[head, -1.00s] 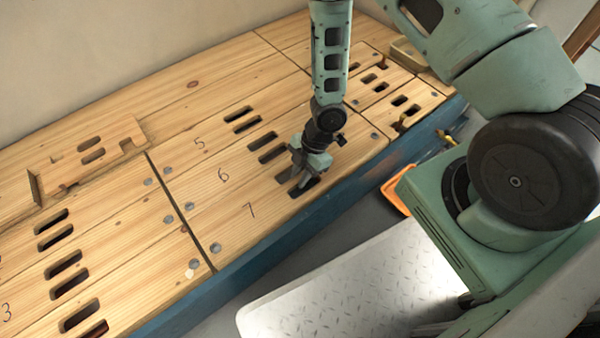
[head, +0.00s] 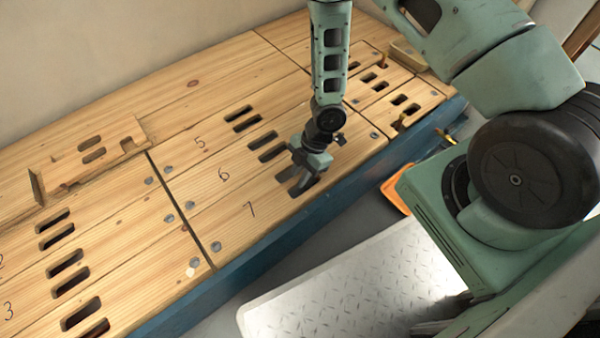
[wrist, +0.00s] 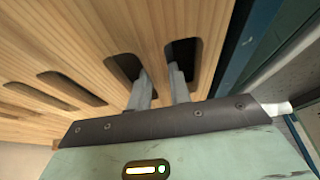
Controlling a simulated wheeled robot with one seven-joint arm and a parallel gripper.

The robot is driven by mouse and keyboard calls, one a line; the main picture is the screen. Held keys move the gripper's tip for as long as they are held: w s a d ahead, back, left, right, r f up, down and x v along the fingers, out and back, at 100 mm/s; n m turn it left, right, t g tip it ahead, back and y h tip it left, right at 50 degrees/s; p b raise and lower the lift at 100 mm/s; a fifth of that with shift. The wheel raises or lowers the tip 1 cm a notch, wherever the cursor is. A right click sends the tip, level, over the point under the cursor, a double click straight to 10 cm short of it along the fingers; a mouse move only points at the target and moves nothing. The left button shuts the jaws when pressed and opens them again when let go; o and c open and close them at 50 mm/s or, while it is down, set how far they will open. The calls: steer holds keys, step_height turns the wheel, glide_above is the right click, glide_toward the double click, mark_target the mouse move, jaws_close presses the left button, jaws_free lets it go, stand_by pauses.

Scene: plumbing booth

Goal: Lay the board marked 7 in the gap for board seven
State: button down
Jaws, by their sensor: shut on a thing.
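The board marked 7 (head: 262,208) is a pale plank with two slots and lies along the front edge of the wooden deck, beside the board marked 6 (head: 205,187). It looks about level with board 6; I cannot tell if it is fully seated. It covers the place where its gap would be. My gripper (head: 303,184) points down over board 7's slots. In the wrist view one finger goes into each slot, and my gripper (wrist: 158,74) is shut on the bar between them. The fingertips are hidden in the slots.
The board marked 5 (head: 190,148) lies behind board 6. A loose slotted wooden piece (head: 115,150) rests raised on the deck at left. The blue side frame (head: 270,250) runs along the front. An orange tray (head: 393,193) is on the floor beside it.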

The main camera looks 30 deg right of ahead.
steer(key=shift+f, duration=0.15)
steer(key=c, duration=1.2)
jaws_free()
steer(key=p+v, duration=1.1)
steer(key=v, duration=0.6)
steer(key=shift+r, duration=0.25)
steer(key=shift+w, duration=0.1)
